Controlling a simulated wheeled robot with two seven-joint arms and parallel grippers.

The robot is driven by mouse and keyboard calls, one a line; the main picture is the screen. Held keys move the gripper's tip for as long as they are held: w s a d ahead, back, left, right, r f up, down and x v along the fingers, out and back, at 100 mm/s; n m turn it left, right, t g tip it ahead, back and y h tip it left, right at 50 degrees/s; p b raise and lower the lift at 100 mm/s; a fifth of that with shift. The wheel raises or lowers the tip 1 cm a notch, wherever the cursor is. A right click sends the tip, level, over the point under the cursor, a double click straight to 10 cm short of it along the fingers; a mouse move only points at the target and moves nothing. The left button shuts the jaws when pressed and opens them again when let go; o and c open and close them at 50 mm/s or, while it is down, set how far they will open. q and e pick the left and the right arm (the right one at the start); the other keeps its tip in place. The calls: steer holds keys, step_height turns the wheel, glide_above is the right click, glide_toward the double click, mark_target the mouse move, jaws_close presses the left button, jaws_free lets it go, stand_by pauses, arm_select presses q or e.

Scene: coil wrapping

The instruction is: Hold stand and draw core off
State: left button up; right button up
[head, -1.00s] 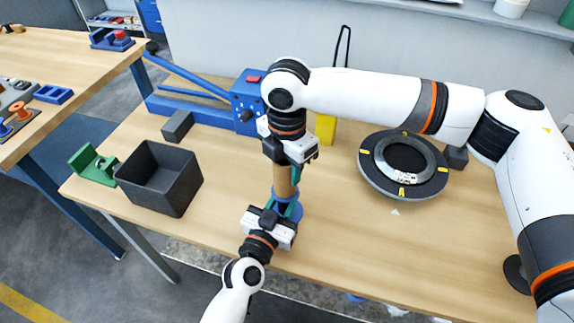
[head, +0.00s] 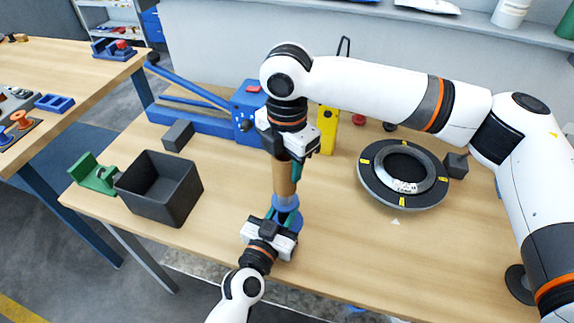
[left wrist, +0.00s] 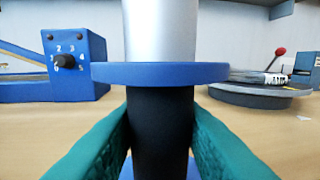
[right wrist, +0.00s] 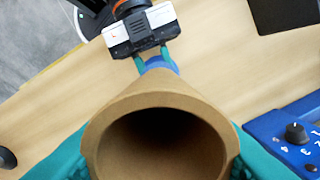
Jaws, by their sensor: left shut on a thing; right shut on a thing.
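The brown cardboard core (head: 284,182) is upright above the stand (head: 286,203). My right gripper (head: 290,160) is shut on it near its top. The right wrist view looks into the core's dark open end (right wrist: 160,112); no spindle shows inside. The stand has a blue flange (left wrist: 160,73), a bare silver spindle (left wrist: 160,30) above it and a black post (left wrist: 160,125) below. My left gripper (left wrist: 160,145) is shut on the black post. A short gap shows between core and flange. Whether the spindle's top is still inside the core is hidden.
A dark open bin (head: 160,190) and green bracket (head: 93,174) stand at left. A blue lever device (head: 215,122) is behind the grippers. A round black ring plate (head: 403,174) lies at right, with a yellow block (head: 328,128) behind. The table's front right is clear.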

steer(key=shift+r, duration=2.5)
arm_select(q)
steer(key=o, duration=1.2)
steer(key=shift+s, duration=0.1)
steer(key=v, duration=1.1)
steer(key=shift+s+a, duration=0.2)
steer(key=shift+s, duration=0.15)
arm_select(e)
steer(key=shift+f, duration=0.1)
